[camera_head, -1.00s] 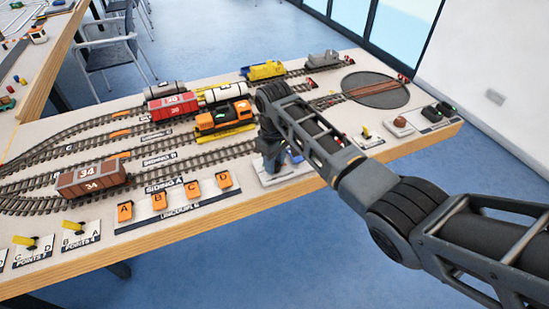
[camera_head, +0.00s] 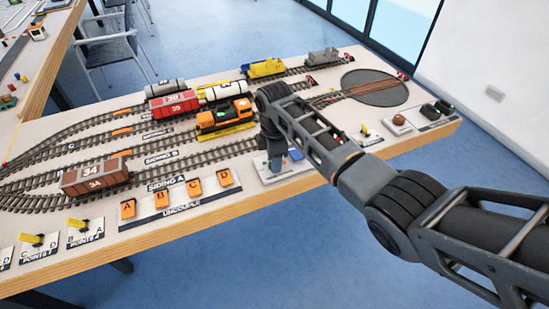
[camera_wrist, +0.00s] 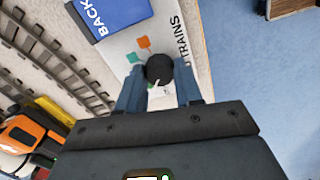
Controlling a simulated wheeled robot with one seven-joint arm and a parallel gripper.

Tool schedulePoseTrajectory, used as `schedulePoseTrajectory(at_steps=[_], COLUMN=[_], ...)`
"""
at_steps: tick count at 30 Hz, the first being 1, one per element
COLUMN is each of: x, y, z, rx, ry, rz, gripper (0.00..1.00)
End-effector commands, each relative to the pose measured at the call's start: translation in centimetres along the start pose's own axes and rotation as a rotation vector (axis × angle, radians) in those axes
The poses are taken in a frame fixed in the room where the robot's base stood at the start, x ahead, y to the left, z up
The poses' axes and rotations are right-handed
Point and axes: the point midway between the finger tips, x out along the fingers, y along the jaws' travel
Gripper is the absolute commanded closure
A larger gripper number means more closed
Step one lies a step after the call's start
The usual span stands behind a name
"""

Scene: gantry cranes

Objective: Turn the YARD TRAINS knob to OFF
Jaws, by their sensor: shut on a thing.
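The black round YARD TRAINS knob (camera_wrist: 159,69) sits on a white panel (camera_wrist: 175,45) whose printed label partly reads "TRAINS" in the wrist view. My gripper (camera_wrist: 159,88) has one blue-grey finger on each side of the knob and is shut on it. A small white mark shows at the knob's lower edge. A green mark and an orange mark lie on the panel up and left of the knob; no OFF wording is legible. In the head view my gripper (camera_head: 276,160) is over the panel at the table's front edge, and the knob is hidden.
A blue block marked BACK (camera_wrist: 108,14) is close to the panel's upper left in the wrist view. An orange locomotive (camera_head: 222,116) stands on the tracks left of my arm. Orange uncouple buttons (camera_head: 161,197) line the front edge. A turntable (camera_head: 375,88) lies behind right.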

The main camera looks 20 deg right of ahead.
Motion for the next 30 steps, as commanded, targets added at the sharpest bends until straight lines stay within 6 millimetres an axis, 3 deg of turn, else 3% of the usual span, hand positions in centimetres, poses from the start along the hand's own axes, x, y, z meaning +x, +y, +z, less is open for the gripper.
schedulePoseTrajectory(at_steps=[15, 30], x=[0.00, -0.02], y=[-0.02, -0.01], z=[-0.02, -0.02], rx=[-0.426, -0.578], ry=[0.000, 0.001], rz=[-0.001, 0.000], gripper=[0.96, 0.96])
